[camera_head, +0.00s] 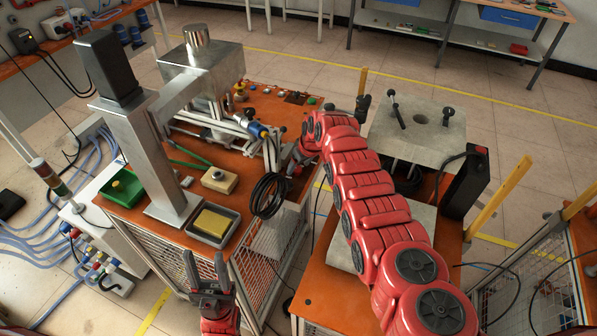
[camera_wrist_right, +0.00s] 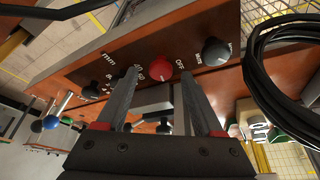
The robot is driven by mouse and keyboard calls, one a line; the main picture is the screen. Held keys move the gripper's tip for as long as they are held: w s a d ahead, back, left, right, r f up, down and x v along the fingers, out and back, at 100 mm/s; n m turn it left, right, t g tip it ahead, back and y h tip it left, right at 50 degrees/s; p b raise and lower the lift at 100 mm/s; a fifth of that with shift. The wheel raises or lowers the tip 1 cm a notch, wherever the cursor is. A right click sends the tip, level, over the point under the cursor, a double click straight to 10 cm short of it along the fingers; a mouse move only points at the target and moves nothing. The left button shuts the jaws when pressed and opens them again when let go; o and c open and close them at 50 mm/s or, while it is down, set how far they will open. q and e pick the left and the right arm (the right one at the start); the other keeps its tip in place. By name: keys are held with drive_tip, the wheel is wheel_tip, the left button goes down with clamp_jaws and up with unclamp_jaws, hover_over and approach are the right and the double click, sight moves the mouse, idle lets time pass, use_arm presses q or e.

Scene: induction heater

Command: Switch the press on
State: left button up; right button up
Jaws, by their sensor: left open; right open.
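In the right wrist view, a brown control panel (camera_wrist_right: 115,45) carries a red round knob (camera_wrist_right: 157,69), a black knob (camera_wrist_right: 215,51) and more dark knobs, with white lettering. My right gripper (camera_wrist_right: 160,78) is open and empty, its fingers pointing at the panel on either side of the red knob; contact cannot be told. A metal machine with an upright column (camera_head: 150,150) stands on that bench (camera_head: 125,212). My left gripper (camera_head: 206,268) is open and empty in front of it.
A coil of black cable (camera_head: 270,196) hangs at the bench's right side and fills the wrist view's right edge (camera_wrist_right: 285,65). A grey tray with a yellow block (camera_head: 212,223) sits on the bench's front. A second orange table (camera_head: 335,290) stands right.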

drive_tip(key=shift+w+a+f+b, duration=0.1)
drive_tip(key=shift+w+f+b, duration=0.05)
drive_tip(key=shift+f+b, duration=0.4)
drive_tip(key=shift+r, duration=0.1)
clamp_jaws()
